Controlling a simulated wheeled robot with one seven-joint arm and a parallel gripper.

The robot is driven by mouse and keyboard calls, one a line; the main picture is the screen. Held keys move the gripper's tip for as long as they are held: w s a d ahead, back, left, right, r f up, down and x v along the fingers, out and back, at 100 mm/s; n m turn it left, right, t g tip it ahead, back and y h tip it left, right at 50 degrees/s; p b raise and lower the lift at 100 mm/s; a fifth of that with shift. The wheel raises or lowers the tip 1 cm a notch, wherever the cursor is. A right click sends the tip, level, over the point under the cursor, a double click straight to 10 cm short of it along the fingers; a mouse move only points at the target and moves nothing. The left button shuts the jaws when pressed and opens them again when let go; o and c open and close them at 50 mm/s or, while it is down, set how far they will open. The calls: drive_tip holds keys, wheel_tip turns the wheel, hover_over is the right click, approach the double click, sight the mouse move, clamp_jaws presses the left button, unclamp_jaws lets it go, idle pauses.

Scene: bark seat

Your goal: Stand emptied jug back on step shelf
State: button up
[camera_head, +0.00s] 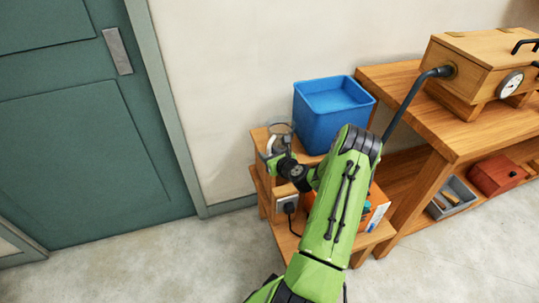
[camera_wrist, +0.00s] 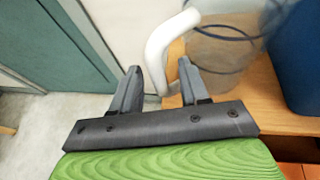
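The clear jug (camera_head: 281,128) with a white handle stands on the top of the wooden step shelf (camera_head: 259,137), beside the blue bin. In the wrist view the jug (camera_wrist: 222,50) looks see-through and upright, its white handle (camera_wrist: 156,48) towards me. My gripper (camera_head: 272,160) is at the handle side of the jug. In the wrist view my gripper (camera_wrist: 158,68) has its fingers apart, with the lower handle between them and a gap visible on the left side. Contact with the right finger cannot be told. My arm hides part of the shelf.
The blue bin (camera_head: 328,118) stands close to the jug's right. A wooden bench (camera_head: 420,125) with a wooden box (camera_head: 470,70) and a dark hose (camera_head: 402,107) is further right. A socket with a cord (camera_head: 288,204) is on the shelf's front. Floor at left is clear.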

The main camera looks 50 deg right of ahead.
drive_tip(key=shift+r, duration=0.1)
drive_tip(key=shift+s+r, duration=0.15)
drive_tip(key=shift+s, duration=0.15)
drive_tip(key=p+v, duration=0.2)
drive_tip(key=v, duration=0.9)
drive_tip(key=w+a+r+n+g+y, duration=0.2)
drive_tip(key=a+r+n, duration=0.2)
drive_tip(key=a+n, duration=0.4)
drive_tip(key=w+a+r+n+g+y, duration=0.1)
drive_tip(key=a+r+n+g+y, duration=0.2)
drive_tip(key=a+n, duration=0.5)
drive_tip(key=w+a+r+n+y, duration=0.2)
drive_tip(key=a+r+n, duration=0.3)
drive_tip(key=a+n, duration=0.3)
drive_tip(key=s+a+r+n+g+h, duration=0.1)
drive_tip(key=s+a+r+n, duration=0.4)
drive_tip(key=s+n, duration=0.2)
drive_tip(key=s+a+r+n+g+h, duration=0.1)
drive_tip(key=s+a+r+n, duration=0.4)
drive_tip(key=s+n, duration=0.3)
drive_tip(key=s, duration=0.3)
drive_tip(key=shift+s+r+g+h, duration=0.3)
drive_tip(key=shift+s+r+h, duration=0.05)
drive_tip(key=shift+h, duration=0.05)
